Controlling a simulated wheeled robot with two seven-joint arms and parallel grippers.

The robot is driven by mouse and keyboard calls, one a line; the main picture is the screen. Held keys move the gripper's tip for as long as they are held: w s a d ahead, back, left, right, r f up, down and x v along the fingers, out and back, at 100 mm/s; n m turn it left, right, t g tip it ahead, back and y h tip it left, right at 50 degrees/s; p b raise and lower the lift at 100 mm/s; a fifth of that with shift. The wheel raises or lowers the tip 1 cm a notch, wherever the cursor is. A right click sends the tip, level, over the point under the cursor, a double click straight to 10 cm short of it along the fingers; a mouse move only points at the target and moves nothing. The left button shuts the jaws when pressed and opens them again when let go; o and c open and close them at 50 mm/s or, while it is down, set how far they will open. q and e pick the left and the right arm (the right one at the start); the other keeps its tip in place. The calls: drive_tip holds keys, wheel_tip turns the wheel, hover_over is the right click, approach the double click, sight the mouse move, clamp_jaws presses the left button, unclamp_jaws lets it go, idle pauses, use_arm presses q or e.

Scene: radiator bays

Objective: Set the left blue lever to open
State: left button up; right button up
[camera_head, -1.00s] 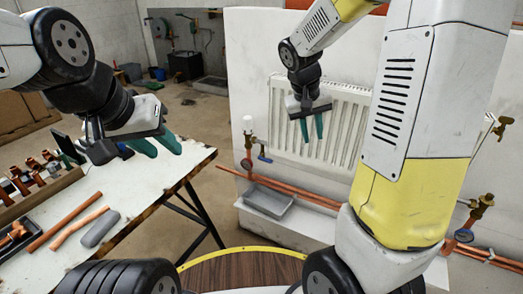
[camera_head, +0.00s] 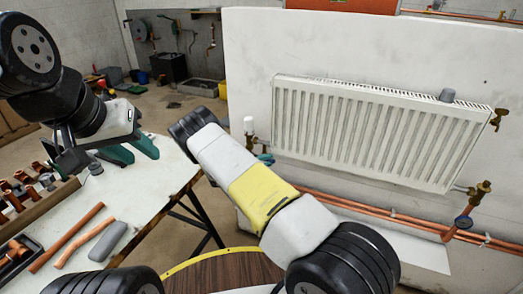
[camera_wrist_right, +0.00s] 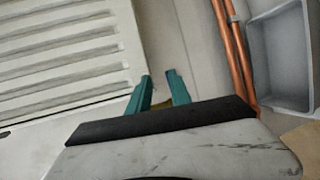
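No blue lever is clear there. My left gripper (camera_head: 132,152) is open and empty over the workbench.
Copper pipes (camera_wrist_right: 235,60) and a grey tray (camera_wrist_right: 285,60) lie right of my right gripper. The workbench (camera_head: 140,200) holds pipes and fittings.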

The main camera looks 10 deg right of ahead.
drive_tip(key=w+d+f+t, duration=0.1)
drive_tip(key=w+d+f, duration=0.2)
drive_tip(key=w+d, duration=0.2)
drive_tip(key=shift+f+n, duration=0.25)
drive_tip(key=shift+n, duration=0.15)
clamp_jaws()
idle(1.4)
